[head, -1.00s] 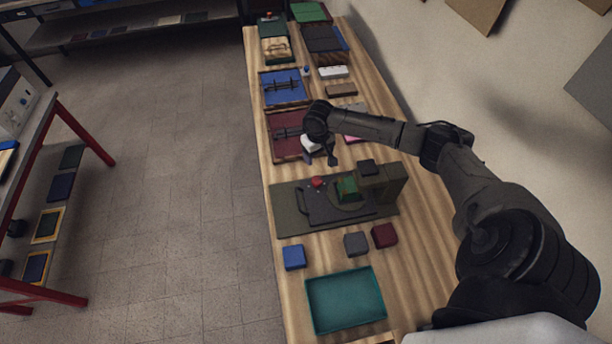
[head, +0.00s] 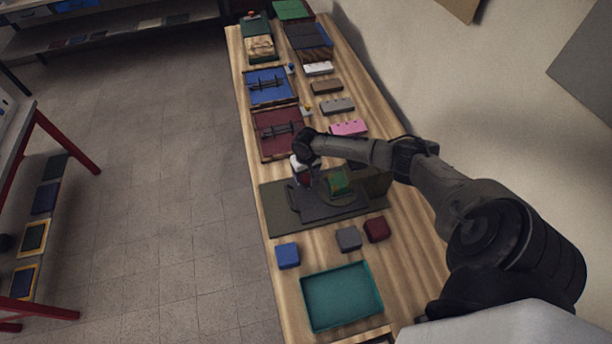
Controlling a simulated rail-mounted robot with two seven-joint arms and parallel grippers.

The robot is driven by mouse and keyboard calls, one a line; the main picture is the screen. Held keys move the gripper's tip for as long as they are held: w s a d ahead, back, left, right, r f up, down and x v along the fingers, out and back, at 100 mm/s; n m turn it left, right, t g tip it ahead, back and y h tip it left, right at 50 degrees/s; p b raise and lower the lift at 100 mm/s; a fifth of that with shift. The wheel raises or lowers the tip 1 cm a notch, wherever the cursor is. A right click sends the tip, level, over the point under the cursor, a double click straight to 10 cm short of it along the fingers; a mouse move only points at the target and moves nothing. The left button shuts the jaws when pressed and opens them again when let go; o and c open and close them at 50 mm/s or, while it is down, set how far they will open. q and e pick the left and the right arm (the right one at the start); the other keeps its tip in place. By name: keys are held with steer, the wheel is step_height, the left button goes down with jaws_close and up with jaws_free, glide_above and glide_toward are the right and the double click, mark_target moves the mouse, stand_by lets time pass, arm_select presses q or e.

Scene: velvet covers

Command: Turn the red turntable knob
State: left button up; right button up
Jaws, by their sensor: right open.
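The dark turntable device (head: 325,210) lies on the wooden bench, on an olive base plate (head: 272,208). A green block (head: 338,182) stands on its round turntable. The red knob (head: 305,180) is at the device's left rear and is mostly hidden by my right gripper. My right gripper (head: 304,183) points down over the knob, open, with its fingers close around or beside it. I cannot tell whether they touch it. My left gripper is not in view.
A blue block (head: 287,255), a grey block (head: 348,239) and a dark red block (head: 376,229) stand in front of the device. A teal tray (head: 342,325) is nearer. Covers and bars, including a maroon one (head: 268,149) and a pink one (head: 348,128), lie behind.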

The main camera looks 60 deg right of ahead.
steer(key=shift+f, duration=1)
